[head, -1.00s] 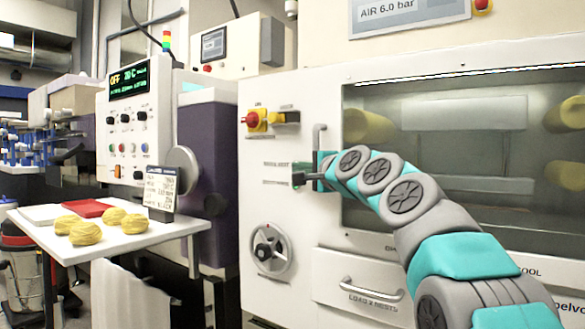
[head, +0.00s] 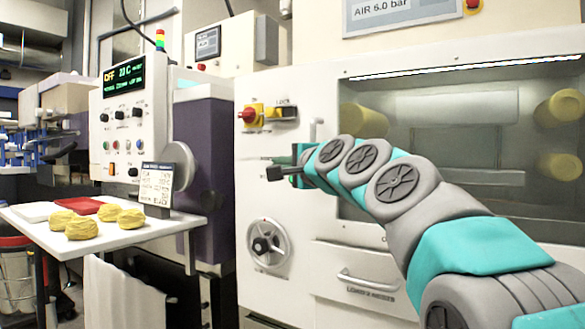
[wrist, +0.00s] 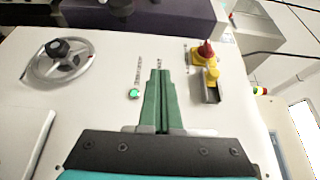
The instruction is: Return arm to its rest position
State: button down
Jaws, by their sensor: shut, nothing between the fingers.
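My arm reaches in from the lower right of the head view, in teal and grey. My gripper (head: 277,172) is in front of the white machine panel, left of the machine's window. In the wrist view my gripper (wrist: 161,72) shows its green fingers pressed together with nothing between them. The fingers point at the white panel (wrist: 105,45). A small round green light (wrist: 134,94) shows just left of the fingers. Whether the fingertips touch the panel cannot be told.
A handwheel (head: 265,245) sits below my gripper, and a red knob on a yellow switch (head: 250,115) above it. A drawer handle (head: 370,284) sticks out under the arm. At left, a white table (head: 150,233) holds several yellow dough-like lumps and a red tray (head: 78,205).

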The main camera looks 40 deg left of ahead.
jog(key=s, duration=0.6)
jog(key=shift+s+d, duration=0.25)
